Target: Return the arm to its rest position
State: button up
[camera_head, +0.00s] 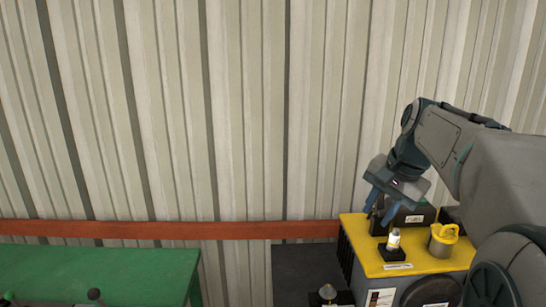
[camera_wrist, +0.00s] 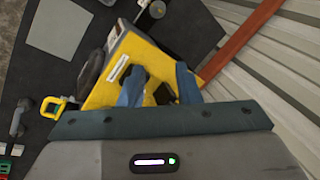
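My arm reaches in from the right in the head view, bent at the elbow with its hand pointing down. My gripper (camera_head: 381,207) is above the back left part of a yellow-topped machine (camera_head: 368,233). In the wrist view the two blue fingers of my gripper (camera_wrist: 160,78) stand apart with nothing seen held between them. The yellow top (camera_wrist: 140,50) shows beyond and between the fingers. How high the fingertips are above it is hard to tell.
A green table (camera_head: 100,268) stands at the left. An orange rail (camera_head: 170,230) crosses the corrugated wall (camera_head: 240,110).

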jog(key=s+a+f+n+h+b, duration=0.1)
jog(key=s+a+f+n, duration=0.2)
jog(key=s+f, duration=0.5)
jog(key=s+a+f+n+b, duration=0.1)
jog(key=s+a+f+n, duration=0.3)
jog(key=s+f, duration=0.5)
jog(key=s+n, duration=0.1)
jog(key=s, duration=0.1)
jog(key=shift+s+n+t+h, duration=0.3)
jog(key=shift+n+t+h, duration=0.1)
